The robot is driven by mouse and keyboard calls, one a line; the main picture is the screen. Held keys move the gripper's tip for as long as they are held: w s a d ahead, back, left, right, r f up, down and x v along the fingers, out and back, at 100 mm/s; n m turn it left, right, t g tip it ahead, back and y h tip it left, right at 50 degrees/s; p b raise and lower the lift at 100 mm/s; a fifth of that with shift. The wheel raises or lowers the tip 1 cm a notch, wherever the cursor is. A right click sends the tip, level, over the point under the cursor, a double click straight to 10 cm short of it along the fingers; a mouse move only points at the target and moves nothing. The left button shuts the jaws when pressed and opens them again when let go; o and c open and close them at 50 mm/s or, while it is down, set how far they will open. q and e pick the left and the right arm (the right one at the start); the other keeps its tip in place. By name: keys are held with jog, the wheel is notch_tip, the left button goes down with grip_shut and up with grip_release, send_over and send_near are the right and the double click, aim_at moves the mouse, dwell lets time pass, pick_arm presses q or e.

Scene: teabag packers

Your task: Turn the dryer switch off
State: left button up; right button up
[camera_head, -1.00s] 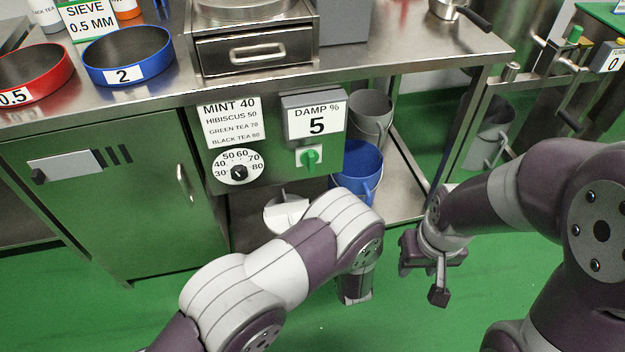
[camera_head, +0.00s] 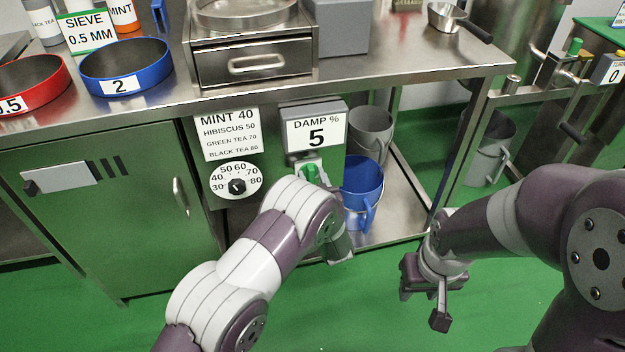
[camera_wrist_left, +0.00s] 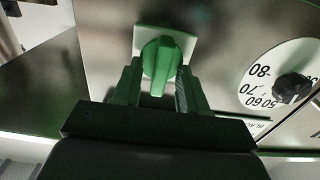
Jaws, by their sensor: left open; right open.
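The dryer switch is a green knob (camera_head: 310,173) on a pale square plate, below the "DAMP % 5" display (camera_head: 315,131). My left arm partly covers it in the head view. In the left wrist view the green knob (camera_wrist_left: 160,62) stands between the fingers of my left gripper (camera_wrist_left: 158,88). The fingers are apart, one on each side of the knob, with small gaps; I cannot tell if either touches it. My right gripper (camera_head: 436,290) is open and empty, out over the green floor to the right.
A white dial with a black knob (camera_head: 237,186) sits left of the switch, and it also shows in the left wrist view (camera_wrist_left: 290,88). A blue bucket (camera_head: 361,185) and a grey bucket (camera_head: 370,128) stand right of the panel. The steel table (camera_head: 400,64) overhangs above.

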pick_arm(q)
grip_shut()
jog(key=shift+n, duration=0.3)
jog(key=n, duration=0.2)
jog(key=n+b, duration=0.1)
jog(key=n, duration=0.1)
jog(key=shift+s+a+f, duration=0.1)
jog(key=shift+a+f, duration=0.05)
jog(key=n+b, duration=0.2)
jog(key=n, duration=0.3)
jog(key=shift+a+f, duration=0.1)
jog(key=n+b, duration=0.2)
jog(key=n, duration=0.3)
jog(key=shift+f+b, duration=0.2)
jog(key=shift+b, duration=0.2)
jog(key=shift+n+b, duration=0.8)
jog(key=shift+n, duration=0.8)
